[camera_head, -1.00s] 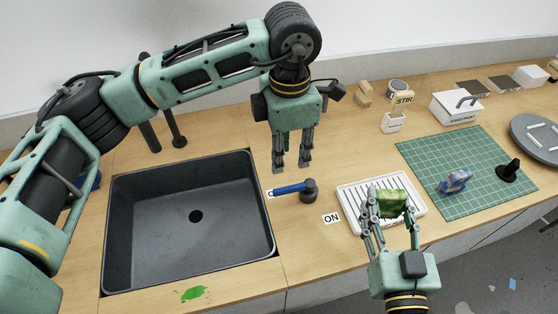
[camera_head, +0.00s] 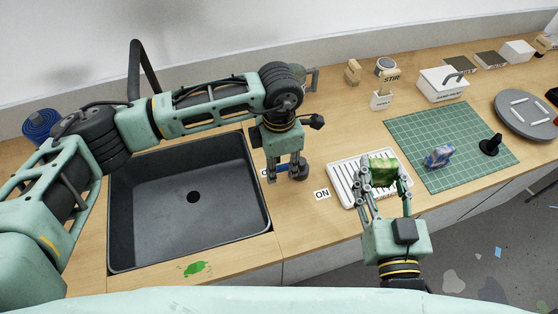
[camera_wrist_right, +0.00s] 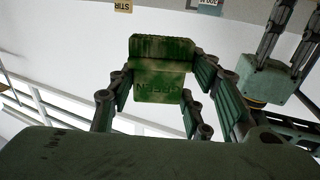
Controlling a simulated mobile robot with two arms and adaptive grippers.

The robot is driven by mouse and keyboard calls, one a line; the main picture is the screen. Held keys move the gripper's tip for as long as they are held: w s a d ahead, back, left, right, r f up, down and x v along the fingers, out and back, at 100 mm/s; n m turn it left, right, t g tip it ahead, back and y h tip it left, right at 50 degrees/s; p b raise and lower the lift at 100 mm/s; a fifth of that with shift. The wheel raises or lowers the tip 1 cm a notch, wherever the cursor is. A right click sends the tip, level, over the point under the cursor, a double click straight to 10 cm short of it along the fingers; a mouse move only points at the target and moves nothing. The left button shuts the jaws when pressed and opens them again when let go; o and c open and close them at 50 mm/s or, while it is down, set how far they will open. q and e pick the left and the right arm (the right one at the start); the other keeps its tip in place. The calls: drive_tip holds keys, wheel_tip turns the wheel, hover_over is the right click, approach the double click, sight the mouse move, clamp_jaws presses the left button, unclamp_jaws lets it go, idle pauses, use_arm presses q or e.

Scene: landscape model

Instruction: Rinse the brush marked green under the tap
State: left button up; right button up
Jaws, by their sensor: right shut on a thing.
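The green, paint-stained brush (camera_head: 384,168) is in my right gripper (camera_head: 383,192), over the white ribbed tray. In the right wrist view the fingers press both sides of the brush (camera_wrist_right: 160,88), which bears the word GREEN. The black tap spout (camera_head: 143,68) arches up behind the dark sink (camera_head: 150,232), partly hidden by my left arm. My left gripper (camera_head: 286,172) is low over this lever, fingers apart; contact is unclear.
The white tray (camera_head: 341,180) lies under my right gripper. A green cutting mat (camera_head: 455,125) holds a blue-stained brush (camera_head: 438,156) and a black upright piece (camera_head: 490,145). A white lidded box (camera_head: 441,88) stands behind. A green splash (camera_head: 195,268) marks the front counter.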

use_arm(q)
drive_tip(key=shift+c, duration=0.3)
clamp_jaws()
